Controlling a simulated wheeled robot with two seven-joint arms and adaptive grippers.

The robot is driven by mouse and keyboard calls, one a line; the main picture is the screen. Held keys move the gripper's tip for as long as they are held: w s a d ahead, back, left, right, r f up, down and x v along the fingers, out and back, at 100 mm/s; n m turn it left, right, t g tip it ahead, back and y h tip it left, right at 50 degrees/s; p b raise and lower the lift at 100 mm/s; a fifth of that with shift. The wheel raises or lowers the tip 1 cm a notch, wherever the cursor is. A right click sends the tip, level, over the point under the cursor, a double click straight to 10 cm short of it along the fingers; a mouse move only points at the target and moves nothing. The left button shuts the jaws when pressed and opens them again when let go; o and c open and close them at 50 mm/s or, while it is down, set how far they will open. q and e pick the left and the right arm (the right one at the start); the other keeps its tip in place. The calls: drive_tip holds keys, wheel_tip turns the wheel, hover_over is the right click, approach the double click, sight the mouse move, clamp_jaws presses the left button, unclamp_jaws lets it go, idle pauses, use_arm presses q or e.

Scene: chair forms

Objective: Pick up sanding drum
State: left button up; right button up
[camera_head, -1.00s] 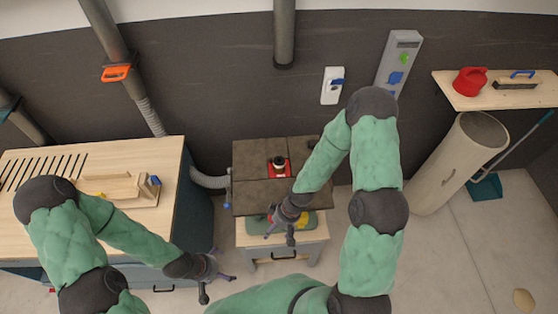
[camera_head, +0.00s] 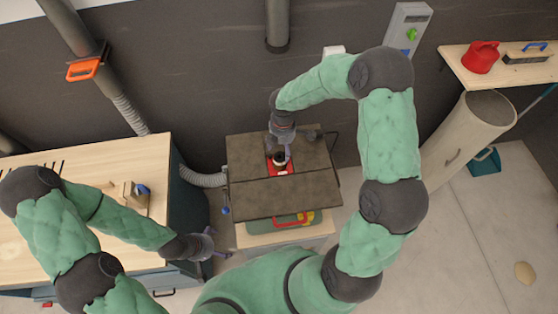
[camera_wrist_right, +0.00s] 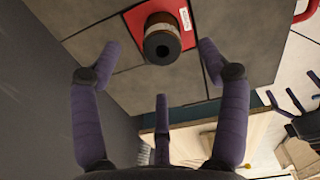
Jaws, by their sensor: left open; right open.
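The sanding drum (camera_head: 279,158) is a short brown cylinder with a dark top and a central hole, upright on a red plate in the middle of a dark tiled machine table (camera_head: 255,195). In the right wrist view the drum (camera_wrist_right: 162,40) lies ahead of and between the spread purple fingers. My right gripper (camera_head: 282,143) is open and empty, just above the drum; its fingers partly cover the drum in the head view. In the wrist view the fingers (camera_wrist_right: 160,60) appear apart from it. My left gripper (camera_head: 215,245) is open and empty beside the workbench, well away from the drum.
A wooden workbench (camera_head: 110,160) stands at the left with a wooden tool on it. A grey hose (camera_head: 203,179) joins the machine table's left side. A green case (camera_head: 283,222) sits under the tabletop. A shelf (camera_head: 480,80) and large tube (camera_head: 465,135) stand right.

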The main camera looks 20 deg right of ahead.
sight(281, 156)
drive_tip(key=f, duration=0.4)
drive_tip(key=shift+w, duration=0.3)
drive_tip(key=shift+s+a+f, duration=0.15)
drive_tip(key=shift+s+f, duration=0.05)
drive_tip(key=shift+f, duration=0.4)
drive_tip(key=f, duration=0.4)
drive_tip(key=shift+w+a+f, duration=0.1)
drive_tip(key=shift+a, duration=0.1)
drive_tip(key=c, duration=1.3)
